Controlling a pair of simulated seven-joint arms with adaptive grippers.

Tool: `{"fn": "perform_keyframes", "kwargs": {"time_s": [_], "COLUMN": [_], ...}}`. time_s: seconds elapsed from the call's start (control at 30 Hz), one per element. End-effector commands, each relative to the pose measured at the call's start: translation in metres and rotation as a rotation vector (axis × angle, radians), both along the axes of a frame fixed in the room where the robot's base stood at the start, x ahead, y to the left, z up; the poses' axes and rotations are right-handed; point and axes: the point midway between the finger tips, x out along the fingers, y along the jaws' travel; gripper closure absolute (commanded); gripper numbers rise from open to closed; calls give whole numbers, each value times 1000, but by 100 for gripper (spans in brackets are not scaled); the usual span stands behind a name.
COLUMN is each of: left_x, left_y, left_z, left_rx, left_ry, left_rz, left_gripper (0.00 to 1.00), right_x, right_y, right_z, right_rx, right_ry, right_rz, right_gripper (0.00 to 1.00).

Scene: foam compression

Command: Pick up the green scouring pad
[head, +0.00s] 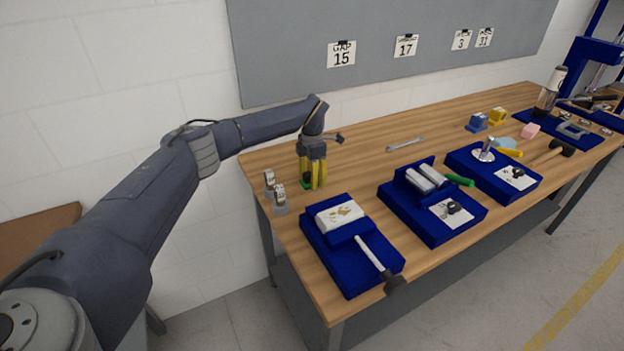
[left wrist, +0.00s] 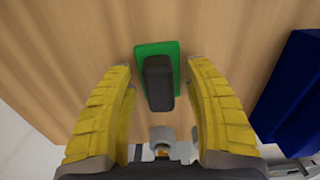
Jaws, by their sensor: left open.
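The green scouring pad (left wrist: 141,51) lies flat on the wooden table, with a dark block-shaped handle (left wrist: 158,85) on top of it. My left gripper (left wrist: 159,70) points down at it, open, with one yellow finger on each side of the pad and a gap to both. In the head view my left gripper (head: 313,186) is at the table's near-left end and hides most of the pad; a bit of green (head: 306,182) shows by the fingers. Whether the fingertips touch the table I cannot tell. My right gripper is not in view.
Small metal weights (head: 279,200) stand just left of the gripper. More blue trays (head: 465,222) run to the right. A wrench (head: 405,144) lies behind; the wood between is free.

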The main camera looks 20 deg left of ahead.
Motion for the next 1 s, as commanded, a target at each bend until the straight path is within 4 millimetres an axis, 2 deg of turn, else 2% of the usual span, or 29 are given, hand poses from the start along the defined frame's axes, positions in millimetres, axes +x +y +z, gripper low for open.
{"fn": "perform_keyframes", "kwargs": {"time_s": [0.2, 0.67, 1.0], "left_x": [0, 0, 0], "left_y": [0, 0, 0], "left_z": [0, 0, 0], "left_rx": [-1, 0, 0], "left_ry": [-1, -1, -1], "left_rz": [0, 0, 0], "left_gripper": [45, 99, 100], "right_x": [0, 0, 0], "right_y": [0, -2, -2], "right_z": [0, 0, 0], "right_rx": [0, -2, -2], "right_ry": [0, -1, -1], "right_rz": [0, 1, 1], "right_gripper": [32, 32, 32]}}
